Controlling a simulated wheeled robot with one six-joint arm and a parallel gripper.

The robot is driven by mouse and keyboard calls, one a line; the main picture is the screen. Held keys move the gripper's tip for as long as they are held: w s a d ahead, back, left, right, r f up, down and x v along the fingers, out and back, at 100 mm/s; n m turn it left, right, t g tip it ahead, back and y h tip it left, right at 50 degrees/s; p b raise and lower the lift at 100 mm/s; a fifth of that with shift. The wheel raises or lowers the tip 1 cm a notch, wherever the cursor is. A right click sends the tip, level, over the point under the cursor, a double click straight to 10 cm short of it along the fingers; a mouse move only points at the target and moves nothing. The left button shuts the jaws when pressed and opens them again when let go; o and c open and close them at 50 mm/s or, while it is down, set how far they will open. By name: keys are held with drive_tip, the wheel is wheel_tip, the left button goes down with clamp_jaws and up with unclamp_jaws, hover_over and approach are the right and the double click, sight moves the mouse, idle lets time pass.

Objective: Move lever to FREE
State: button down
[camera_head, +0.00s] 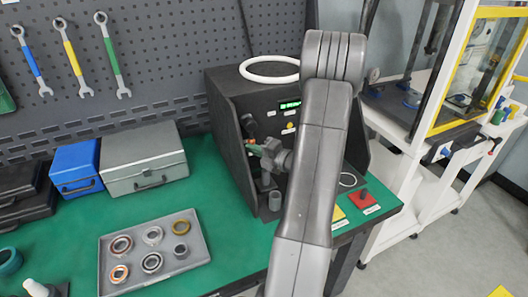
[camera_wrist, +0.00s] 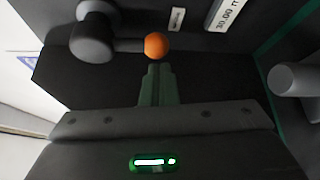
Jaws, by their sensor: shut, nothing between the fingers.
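The lever has an orange ball knob (camera_wrist: 156,45) on a dark rod from a round grey pivot (camera_wrist: 92,38) in the wrist view. In the head view a small orange knob (camera_head: 251,141) shows at the left inside the black test rig (camera_head: 228,138). My gripper (camera_head: 256,149) reaches into the rig from the right, its green fingers (camera_wrist: 157,72) together and empty. The fingertips are very close to the ball; I cannot tell whether they touch it. No FREE marking is readable.
A white ring (camera_head: 269,69) lies on top of the rig. A grey tray (camera_head: 150,276) with several rings, a blue case (camera_head: 75,168) and a grey case (camera_head: 146,160) are on the green bench to the left. Yellow and red pads lie at the bench's right edge.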

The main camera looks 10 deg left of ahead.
drive_tip(key=shift+w+a+f, duration=0.1)
drive_tip(key=shift+w+a, duration=0.2)
drive_tip(key=shift+a, duration=0.25)
drive_tip(key=shift+w+d+n+h+p, duration=0.3)
drive_tip(key=shift+d+n+h, duration=0.1)
drive_tip(key=shift+n, duration=0.2)
drive_tip(key=w+d+r+n+t+h+b, duration=0.1)
drive_tip(key=w+d+r+n+t+h, duration=0.2)
drive_tip(key=d+r+n+h, duration=0.2)
drive_tip(key=n+h, duration=0.3)
drive_tip(key=n, duration=0.1)
drive_tip(key=shift+w+d+r+n, duration=0.2)
drive_tip(key=shift+w+d+n, duration=0.1)
drive_tip(key=shift+w+d, duration=0.1)
idle(0.7)
drive_tip(key=shift+r, duration=0.1)
idle(0.3)
idle(0.4)
